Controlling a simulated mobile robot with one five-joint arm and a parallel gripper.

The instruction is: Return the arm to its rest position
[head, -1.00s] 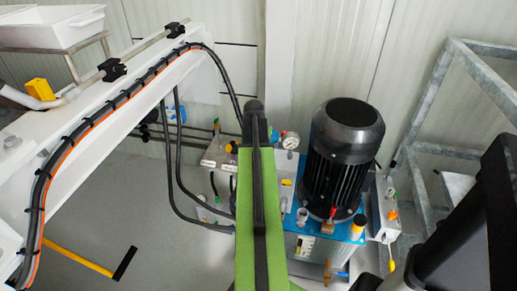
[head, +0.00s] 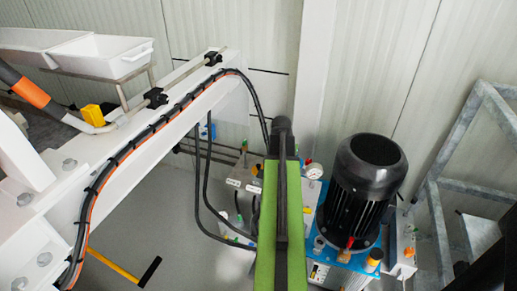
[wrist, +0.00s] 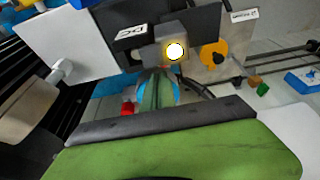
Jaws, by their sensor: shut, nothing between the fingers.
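My arm, a long green link (head: 291,215) with a dark strip along it, reaches up the lower middle of the head view and ends at a dark joint. My gripper is hidden behind it there. In the wrist view my gripper (wrist: 158,92) shows as narrow greenish fingers close together, shut and empty, beyond the green and dark grey body at the bottom. The fingers point towards a grey block with a bright round spot (wrist: 174,51). I cannot tell whether they touch anything.
A black motor (head: 362,190) stands on a blue-topped pump unit just right of my arm. A white beam (head: 140,150) with black hoses runs along the left. White trays (head: 100,55) sit at upper left. A grey metal frame (head: 437,215) stands at right. Grey floor shows at lower left.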

